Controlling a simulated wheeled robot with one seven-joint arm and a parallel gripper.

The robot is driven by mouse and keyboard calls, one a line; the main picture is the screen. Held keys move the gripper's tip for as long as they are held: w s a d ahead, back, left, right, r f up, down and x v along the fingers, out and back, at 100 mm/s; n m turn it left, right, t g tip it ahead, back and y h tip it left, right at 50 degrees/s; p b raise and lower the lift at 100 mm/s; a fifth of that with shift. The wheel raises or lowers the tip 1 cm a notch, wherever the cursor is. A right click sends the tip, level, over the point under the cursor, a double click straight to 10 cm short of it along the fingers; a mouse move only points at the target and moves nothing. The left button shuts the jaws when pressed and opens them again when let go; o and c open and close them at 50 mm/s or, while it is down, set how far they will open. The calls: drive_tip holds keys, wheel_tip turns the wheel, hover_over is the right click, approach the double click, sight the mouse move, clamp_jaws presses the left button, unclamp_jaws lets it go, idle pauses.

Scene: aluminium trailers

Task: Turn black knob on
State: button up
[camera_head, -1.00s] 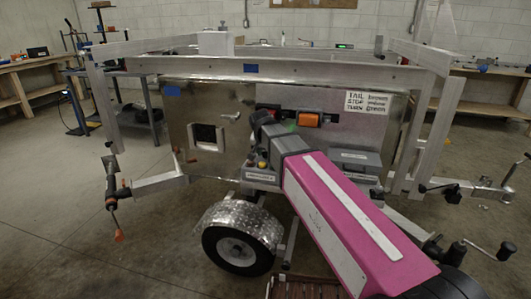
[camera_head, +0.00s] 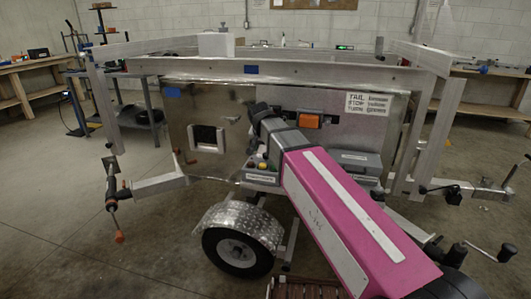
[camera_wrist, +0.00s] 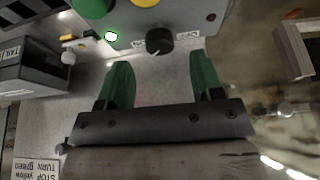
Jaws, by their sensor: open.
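The black knob (camera_wrist: 159,40) is on a grey control panel (camera_wrist: 185,20) at the top of the wrist view. It has a pale pointer mark and small white labels on both sides, too blurred to read. My gripper (camera_wrist: 161,72) is open, with its two green fingers spread apart. The knob shows just beyond the fingertips, between them and close to the middle of the gap. I cannot tell whether either finger touches it. In the head view, my arm hides the knob and my fingers.
A dark grey box (camera_wrist: 35,72) juts out at the left. In the head view, the trailer (camera_head: 225,110) has a square opening and an orange lamp (camera_head: 309,121).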

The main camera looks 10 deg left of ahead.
drive_tip(key=v, duration=0.7)
idle(0.3)
